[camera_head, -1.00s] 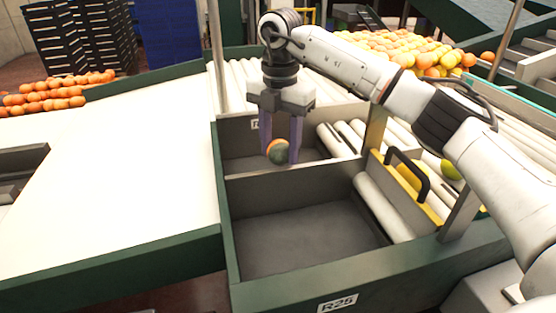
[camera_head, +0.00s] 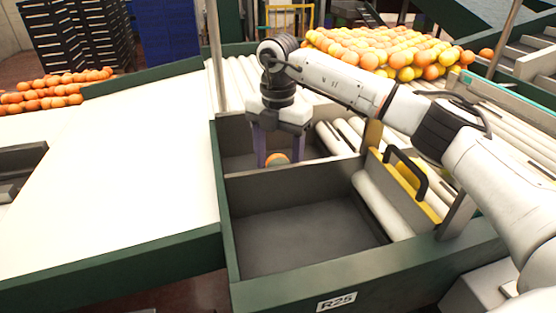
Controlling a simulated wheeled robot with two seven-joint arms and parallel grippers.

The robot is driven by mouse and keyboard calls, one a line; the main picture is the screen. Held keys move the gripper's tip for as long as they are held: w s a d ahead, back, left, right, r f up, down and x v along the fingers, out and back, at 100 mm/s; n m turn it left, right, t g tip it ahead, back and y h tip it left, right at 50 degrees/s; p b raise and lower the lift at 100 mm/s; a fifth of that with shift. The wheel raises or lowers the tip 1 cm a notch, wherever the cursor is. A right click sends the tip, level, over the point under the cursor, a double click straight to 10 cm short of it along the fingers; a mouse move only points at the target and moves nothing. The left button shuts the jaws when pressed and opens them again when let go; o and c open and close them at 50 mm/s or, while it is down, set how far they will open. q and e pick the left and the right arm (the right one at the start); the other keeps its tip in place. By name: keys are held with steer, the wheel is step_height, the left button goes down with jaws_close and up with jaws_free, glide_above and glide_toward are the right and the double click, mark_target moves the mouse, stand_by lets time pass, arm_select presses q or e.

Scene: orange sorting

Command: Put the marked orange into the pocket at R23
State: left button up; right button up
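The marked orange (camera_head: 277,159), orange with a dark green patch in the earlier frame, is in the far pocket (camera_head: 236,162), low behind the divider wall that hides its lower part. My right gripper (camera_head: 278,160) reaches down into this pocket from above. Its two purple fingers stand apart on either side of the orange, with gaps showing beside it. The far pocket's label is hidden behind the gripper. The near pocket (camera_head: 300,240) is empty and carries the label R25 (camera_head: 337,301). My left gripper is not in view.
A yellow flap with a black handle (camera_head: 408,175) stands right of the pockets, beside rollers. A white sloping surface (camera_head: 120,180) lies to the left. Many oranges and yellow fruit (camera_head: 390,52) lie at the back; more oranges (camera_head: 50,93) sit at the far left.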

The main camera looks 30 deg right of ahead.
mark_target(278, 156)
steer(key=shift+r, duration=0.1)
step_height(278, 156, up, 12)
steer(key=b, duration=0.1)
stand_by(0.4)
